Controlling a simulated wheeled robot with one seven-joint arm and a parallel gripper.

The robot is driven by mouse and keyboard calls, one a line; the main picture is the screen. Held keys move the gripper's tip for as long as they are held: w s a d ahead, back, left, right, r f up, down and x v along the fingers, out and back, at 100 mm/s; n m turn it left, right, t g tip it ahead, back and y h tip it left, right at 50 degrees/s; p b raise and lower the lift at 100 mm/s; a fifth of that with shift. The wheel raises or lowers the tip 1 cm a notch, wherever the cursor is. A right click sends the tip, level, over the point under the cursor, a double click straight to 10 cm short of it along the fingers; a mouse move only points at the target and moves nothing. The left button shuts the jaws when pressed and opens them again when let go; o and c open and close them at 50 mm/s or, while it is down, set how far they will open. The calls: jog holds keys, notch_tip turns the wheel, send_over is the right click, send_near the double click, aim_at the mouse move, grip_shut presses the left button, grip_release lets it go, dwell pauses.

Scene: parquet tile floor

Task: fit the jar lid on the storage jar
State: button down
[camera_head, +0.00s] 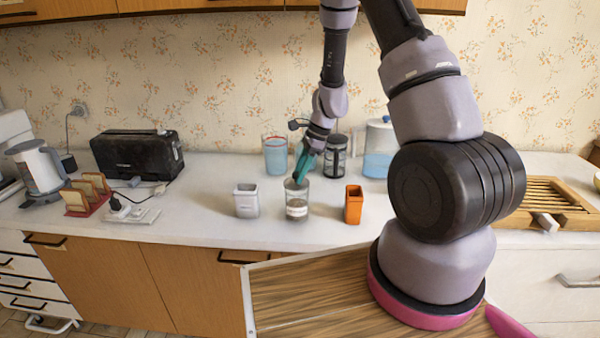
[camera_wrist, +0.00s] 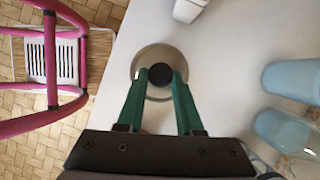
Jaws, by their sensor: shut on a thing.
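The storage jar (camera_head: 297,207), clear with a pale label, stands upright on the counter. My gripper (camera_head: 297,178) points down at the jar's mouth with its green fingers. In the wrist view my gripper (camera_wrist: 160,74) is shut on the dark round knob of the jar lid (camera_wrist: 158,54), which shows as a grey-beige disc seen from above. The lid lies over the jar's mouth and hides most of the jar there. I cannot tell whether the lid touches the rim or is level on it.
A white container (camera_head: 246,201) stands left of the jar and an orange one (camera_head: 353,204) right of it. Behind are a blue-filled glass (camera_head: 275,156), a dark-topped canister (camera_head: 336,157) and a pitcher (camera_head: 379,150). Counter around the jar's front is clear.

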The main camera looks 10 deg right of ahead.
jog(key=shift+f, duration=0.25)
dwell(0.3)
jog(key=shift+f, duration=0.45)
jog(key=shift+c, duration=2.4)
grip_release()
jog(key=shift+r, duration=0.1)
